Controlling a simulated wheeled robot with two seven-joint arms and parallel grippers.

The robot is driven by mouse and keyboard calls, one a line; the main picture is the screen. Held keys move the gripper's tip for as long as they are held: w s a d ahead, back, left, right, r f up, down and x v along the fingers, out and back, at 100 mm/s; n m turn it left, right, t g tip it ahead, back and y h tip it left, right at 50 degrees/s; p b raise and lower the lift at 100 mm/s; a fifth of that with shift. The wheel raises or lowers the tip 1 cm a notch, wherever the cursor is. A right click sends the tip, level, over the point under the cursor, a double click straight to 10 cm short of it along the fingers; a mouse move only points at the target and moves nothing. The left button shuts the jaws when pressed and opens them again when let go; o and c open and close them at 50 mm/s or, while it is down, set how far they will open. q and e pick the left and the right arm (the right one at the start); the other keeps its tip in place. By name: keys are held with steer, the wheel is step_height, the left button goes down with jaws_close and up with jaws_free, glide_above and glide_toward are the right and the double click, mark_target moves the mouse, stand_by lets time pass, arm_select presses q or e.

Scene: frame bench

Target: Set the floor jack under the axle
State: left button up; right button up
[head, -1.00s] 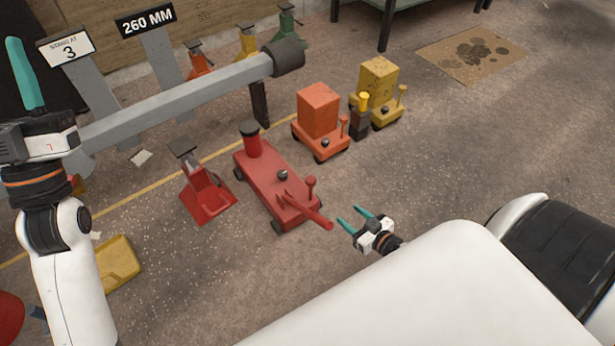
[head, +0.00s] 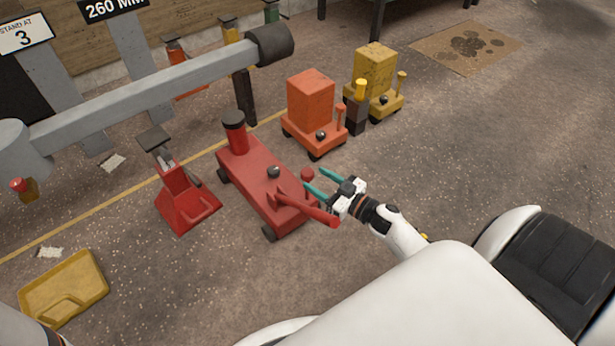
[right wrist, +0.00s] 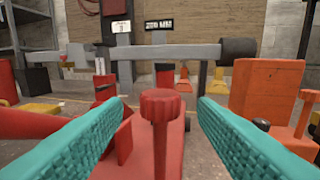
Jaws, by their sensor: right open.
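The red floor jack (head: 258,170) stands on the floor, with its round dark-topped lift pad (head: 234,125) near the grey axle beam (head: 150,90) but on the near side of it. A red knob on a post (head: 307,174) rises at its near end, beside a slanting red bar (head: 310,208). My right gripper (head: 314,180) is open at this end. In the right wrist view the red knob (right wrist: 162,105) stands between the two teal fingers (right wrist: 161,120), with a gap on each side. My left gripper is out of view.
A red jack stand (head: 183,200) is left of the floor jack. Orange (head: 312,105) and yellow (head: 374,75) wheeled units and a dark post with a yellow top (head: 357,110) stand to the right. A yellow tray (head: 65,285) lies at lower left. The right floor is mostly clear.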

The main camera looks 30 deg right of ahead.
mark_target(313, 177)
steer(key=shift+b+x, duration=0.65)
steer(key=shift+x, duration=1.55)
steer(key=shift+c, duration=0.3)
jaws_close()
